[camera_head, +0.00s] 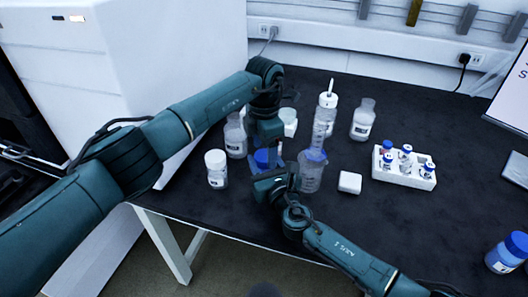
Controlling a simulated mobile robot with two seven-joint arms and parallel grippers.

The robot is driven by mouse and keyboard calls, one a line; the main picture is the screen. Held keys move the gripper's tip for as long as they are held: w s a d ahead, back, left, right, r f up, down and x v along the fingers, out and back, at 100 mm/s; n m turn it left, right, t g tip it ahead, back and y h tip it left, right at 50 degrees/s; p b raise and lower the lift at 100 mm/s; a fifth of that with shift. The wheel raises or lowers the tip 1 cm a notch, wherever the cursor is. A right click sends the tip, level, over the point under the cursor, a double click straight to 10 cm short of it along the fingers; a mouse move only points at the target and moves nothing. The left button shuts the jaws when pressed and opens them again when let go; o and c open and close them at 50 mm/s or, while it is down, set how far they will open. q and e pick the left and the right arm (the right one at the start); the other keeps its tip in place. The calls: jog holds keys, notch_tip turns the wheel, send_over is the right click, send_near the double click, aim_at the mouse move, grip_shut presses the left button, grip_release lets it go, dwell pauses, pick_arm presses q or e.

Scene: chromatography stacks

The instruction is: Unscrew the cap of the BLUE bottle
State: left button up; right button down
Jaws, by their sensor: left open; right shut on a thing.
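The blue bottle (264,158) stands near the middle of the bench, its blue top showing between my two grippers. Its body is mostly hidden behind my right gripper. My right gripper (264,178) is shut on the blue bottle from the front; its fingertips are hard to make out. My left gripper (268,140) is open and points down just above the blue top. I cannot tell whether its fingers touch the cap.
Another blue-capped bottle (506,253) stands at the far right. White-capped bottles (216,170), a clear beaker (311,172), a clear bottle (363,120) and a small white box (350,182) crowd the middle. A white vial rack (404,168) stands right of them.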

pick_arm(q)
notch_tip(320, 180, up, 3)
jog(key=shift+f, duration=0.1)
jog(key=shift+c, duration=0.5)
pick_arm(e)
jog(key=shift+a, duration=0.1)
pick_arm(q)
notch_tip(320, 180, up, 3)
jog(key=m, duration=0.3)
jog(key=shift+m, duration=0.3)
jog(key=shift+f, duration=0.2)
notch_tip(320, 180, down, 7)
jog(key=shift+f, duration=0.15)
jog(key=shift+c, duration=0.4)
jog(key=c, duration=0.9)
jog(key=n, duration=0.3)
jog(key=shift+n, duration=0.4)
pick_arm(e)
jog(key=shift+d+f, duration=0.1)
jog(key=shift+d, duration=0.1)
